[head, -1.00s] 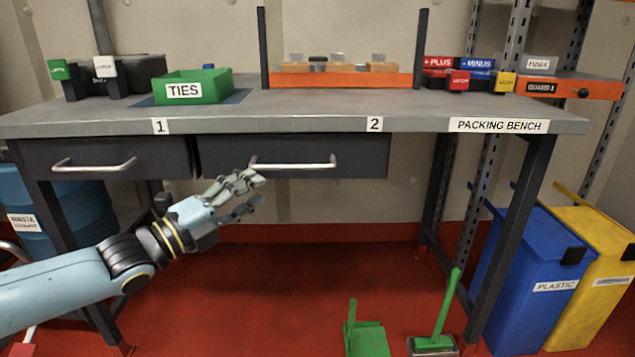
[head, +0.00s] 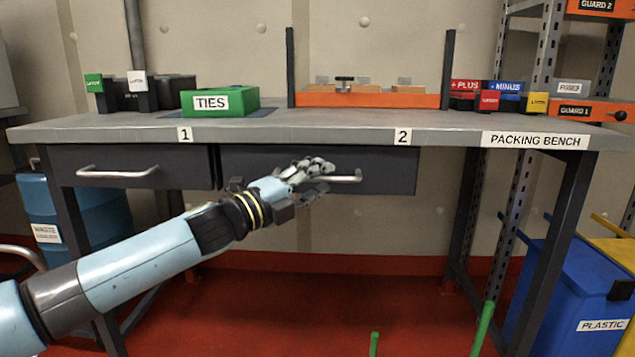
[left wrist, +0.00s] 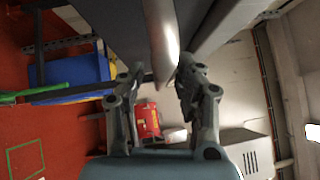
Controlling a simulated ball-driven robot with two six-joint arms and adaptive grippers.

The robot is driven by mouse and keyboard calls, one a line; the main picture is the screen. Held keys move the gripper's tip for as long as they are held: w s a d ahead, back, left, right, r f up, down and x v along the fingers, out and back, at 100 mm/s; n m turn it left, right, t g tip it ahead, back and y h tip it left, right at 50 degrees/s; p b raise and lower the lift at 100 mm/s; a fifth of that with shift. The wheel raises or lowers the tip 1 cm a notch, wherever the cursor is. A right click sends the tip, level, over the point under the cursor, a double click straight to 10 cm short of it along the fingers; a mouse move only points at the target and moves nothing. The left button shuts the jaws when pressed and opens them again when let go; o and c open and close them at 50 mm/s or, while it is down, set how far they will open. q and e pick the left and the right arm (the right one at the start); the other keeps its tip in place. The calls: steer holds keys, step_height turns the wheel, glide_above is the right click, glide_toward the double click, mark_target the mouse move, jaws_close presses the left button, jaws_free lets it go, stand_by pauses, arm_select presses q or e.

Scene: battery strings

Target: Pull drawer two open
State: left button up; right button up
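Drawer two (head: 385,172) is a dark drawer front under the bench top, below the label "2" (head: 402,136). It looks shut. Its silver bar handle (head: 346,179) is partly hidden behind my left gripper (head: 314,176). In the left wrist view, the left gripper's two fingers (left wrist: 162,78) stand apart, and the silver handle (left wrist: 161,38) runs between them. A gap shows beside the handle, so the fingers look open around it; I cannot tell if one touches it. My right gripper is not in view.
Drawer one (head: 185,168), with its own handle (head: 117,173), is shut at left. The bench top (head: 300,127) carries a green TIES bin (head: 222,103) and an orange rack (head: 370,99). A bench leg (head: 553,230) and blue plastic bin (head: 565,285) stand at right.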

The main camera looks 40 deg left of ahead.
arm_select(q)
steer(key=shift+w, duration=0.1)
jaws_close()
stand_by(0.5)
